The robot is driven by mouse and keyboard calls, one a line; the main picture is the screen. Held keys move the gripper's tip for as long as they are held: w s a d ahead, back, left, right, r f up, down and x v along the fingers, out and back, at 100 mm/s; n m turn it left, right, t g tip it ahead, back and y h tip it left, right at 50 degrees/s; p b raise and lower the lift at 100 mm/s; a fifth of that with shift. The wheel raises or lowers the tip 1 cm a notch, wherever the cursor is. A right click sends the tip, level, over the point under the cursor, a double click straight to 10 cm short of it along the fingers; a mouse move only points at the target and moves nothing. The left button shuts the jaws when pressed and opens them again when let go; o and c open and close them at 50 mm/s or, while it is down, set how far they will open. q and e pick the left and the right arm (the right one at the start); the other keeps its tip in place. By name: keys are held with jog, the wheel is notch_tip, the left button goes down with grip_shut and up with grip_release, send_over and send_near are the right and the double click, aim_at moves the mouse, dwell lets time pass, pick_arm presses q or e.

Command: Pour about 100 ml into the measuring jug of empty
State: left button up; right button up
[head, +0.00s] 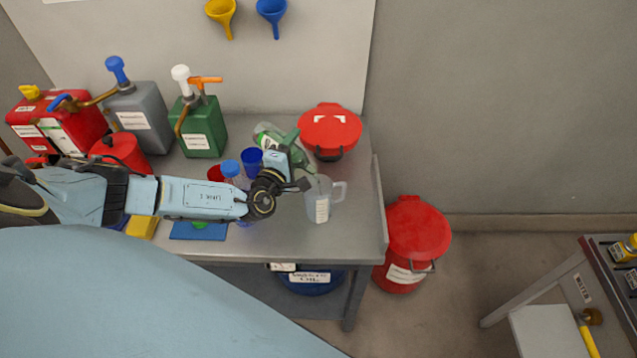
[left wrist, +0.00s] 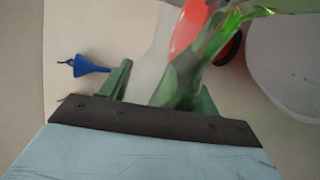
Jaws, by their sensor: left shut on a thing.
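A see-through green bottle (head: 268,134) with a pale label is tilted over on its side at the back of the bench. My left gripper (head: 290,155) is shut on it; the bottle (left wrist: 215,45) also shows between the fingers in the left wrist view. The clear measuring jug (head: 319,200) stands upright near the bench's right end, handle to the right. The bottle's lower right end is close to the jug's rim; I cannot tell whether liquid is flowing or what level the jug holds. My right gripper is not in view.
A red lidded tub (head: 330,130) stands behind the jug. A green can (head: 198,128) with a pump, a grey can (head: 143,118) and red containers stand at left. A red bin (head: 412,245) is on the floor.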

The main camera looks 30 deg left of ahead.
pick_arm(q)
jog(key=shift+w+a+r, duration=0.1)
jog(key=shift+a+r, duration=0.05)
jog(key=shift+a, duration=0.1)
jog(key=shift+a, duration=0.1)
jog(key=shift+r+m+p, duration=0.3)
jog(key=shift+m+p, duration=0.1)
jog(key=shift+m, duration=0.1)
dwell(1.9)
jog(key=shift+a+f+n+b, duration=0.1)
jog(key=shift+f+n+b, duration=0.8)
jog(key=shift+b, duration=0.25)
jog(key=shift+w+a+r+n+g+p, duration=0.1)
jog(key=shift+a+r+n+g+p, duration=0.25)
jog(key=shift+r+n+g, duration=0.25)
jog(key=shift+a+r+n, duration=0.1)
jog(key=shift+r+n, duration=0.25)
jog(key=shift+n, duration=0.05)
jog(key=shift+d+n+g+h+p, duration=0.35)
jog(key=shift+n+p, duration=0.25)
jog(key=shift+p, duration=0.25)
jog(key=shift+a, duration=0.1)
